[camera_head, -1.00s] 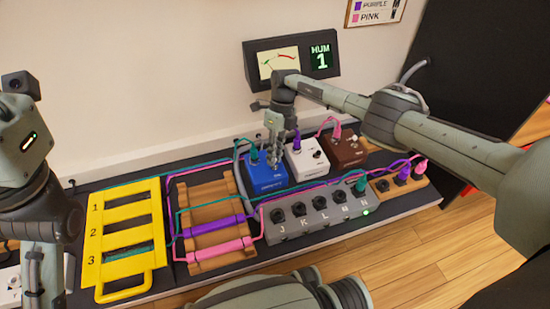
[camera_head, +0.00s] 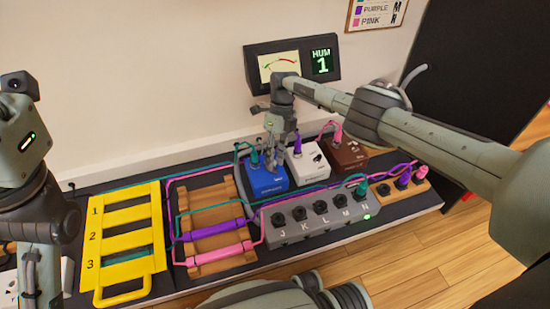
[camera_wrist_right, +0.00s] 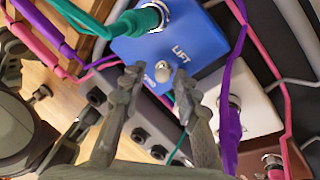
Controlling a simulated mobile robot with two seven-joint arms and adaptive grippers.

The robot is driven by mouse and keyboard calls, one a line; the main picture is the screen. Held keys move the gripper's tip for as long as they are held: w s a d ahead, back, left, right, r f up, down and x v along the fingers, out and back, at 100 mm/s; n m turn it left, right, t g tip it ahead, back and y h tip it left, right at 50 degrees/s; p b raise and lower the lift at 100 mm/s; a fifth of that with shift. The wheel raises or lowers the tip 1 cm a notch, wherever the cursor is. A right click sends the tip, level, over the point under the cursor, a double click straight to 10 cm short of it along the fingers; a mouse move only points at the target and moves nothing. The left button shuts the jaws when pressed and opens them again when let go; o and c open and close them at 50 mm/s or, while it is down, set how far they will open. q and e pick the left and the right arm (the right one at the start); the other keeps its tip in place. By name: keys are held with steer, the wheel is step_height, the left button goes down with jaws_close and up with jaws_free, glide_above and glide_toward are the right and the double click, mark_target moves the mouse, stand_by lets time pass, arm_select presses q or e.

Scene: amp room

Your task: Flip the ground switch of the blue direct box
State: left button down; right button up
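The blue direct box (camera_head: 265,179) stands at the back of the dark board, left of the white box, with a teal plug (camera_wrist_right: 148,17) in it. In the right wrist view its blue top (camera_wrist_right: 190,35) carries the word LIFT beside a small silver switch (camera_wrist_right: 160,72). A second label is partly hidden by a finger. My right gripper (camera_head: 275,163) is over the blue box. Its fingertips (camera_wrist_right: 154,80) are apart, one on each side of the switch; I cannot tell whether they touch it. My left arm is at the left edge; its fingers are not visible.
A white box (camera_head: 307,163) and a brown box (camera_head: 345,155) stand close on the right. In front are a grey jack strip (camera_head: 320,228), a wooden cable rack (camera_head: 208,196) and a yellow frame (camera_head: 100,240). The meter (camera_head: 292,63) behind reads HUM 1. Cables run around the boxes.

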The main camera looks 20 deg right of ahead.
steer(key=shift+r, duration=0.1)
step_height(320, 180, up, 10)
stand_by(0.7)
stand_by(0.3)
